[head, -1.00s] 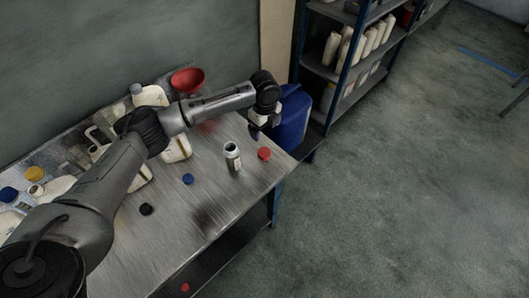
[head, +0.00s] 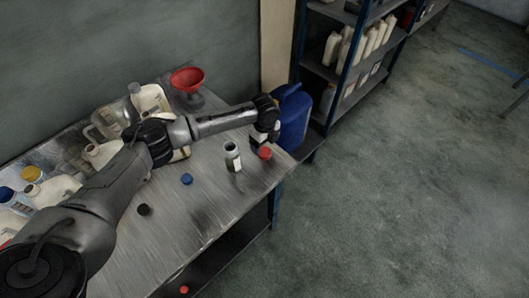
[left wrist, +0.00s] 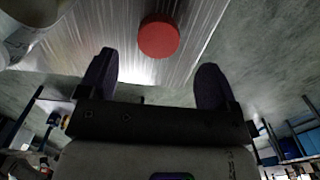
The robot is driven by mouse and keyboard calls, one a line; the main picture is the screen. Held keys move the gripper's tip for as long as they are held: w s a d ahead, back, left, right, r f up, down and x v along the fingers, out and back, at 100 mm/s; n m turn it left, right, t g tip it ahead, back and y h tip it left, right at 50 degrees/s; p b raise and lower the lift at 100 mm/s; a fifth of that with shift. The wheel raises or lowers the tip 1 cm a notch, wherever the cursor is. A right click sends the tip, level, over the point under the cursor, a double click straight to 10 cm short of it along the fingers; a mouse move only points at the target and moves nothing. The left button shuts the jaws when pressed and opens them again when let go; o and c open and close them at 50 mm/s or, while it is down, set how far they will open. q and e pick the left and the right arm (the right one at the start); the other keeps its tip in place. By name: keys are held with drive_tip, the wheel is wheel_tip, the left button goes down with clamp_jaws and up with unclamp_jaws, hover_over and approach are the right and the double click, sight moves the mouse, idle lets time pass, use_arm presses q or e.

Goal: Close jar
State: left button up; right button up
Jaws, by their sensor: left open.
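The jar (head: 233,157) stands upright on the metal table (head: 215,205), its top facing up with no lid on it. The red lid (head: 265,153) lies on the table to the right of the jar, near the right edge. In the left wrist view the red lid (left wrist: 159,37) lies just beyond the fingertips, between their lines. My left gripper (head: 262,143) is above and close to the red lid. In the left wrist view my left gripper (left wrist: 152,75) is open and empty, with two dark fingers. My right gripper is not in view.
A blue lid (head: 187,179) and a black lid (head: 144,210) lie on the table. A red funnel (head: 187,80) and several bottles stand at the back and left. A blue canister (head: 293,118) stands beyond the table's right end. The front of the table is clear.

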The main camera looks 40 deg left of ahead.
sight(264, 151)
use_arm(q)
drive_tip(key=shift+s+f+b, duration=0.15)
drive_tip(key=shift+f+b, duration=0.45)
drive_tip(key=shift+f, duration=2.05)
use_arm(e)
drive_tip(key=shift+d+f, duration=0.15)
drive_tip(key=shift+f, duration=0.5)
use_arm(q)
drive_tip(key=c, duration=1)
drive_tip(key=shift+r, duration=0.55)
wheel_tip(264, 151, up, 3)
drive_tip(key=shift+r+p, duration=0.1)
drive_tip(key=shift+p, duration=0.5)
drive_tip(key=d+r, duration=0.2)
drive_tip(key=d, duration=0.2)
drive_tip(key=d+r+p, duration=0.1)
drive_tip(key=d+r, duration=0.1)
drive_tip(key=d, duration=0.1)
drive_tip(key=d+r, duration=0.3)
drive_tip(key=d, duration=0.1)
drive_tip(key=shift+d+p, duration=0.35)
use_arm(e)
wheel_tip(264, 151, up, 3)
use_arm(q)
drive_tip(key=shift+f, duration=0.1)
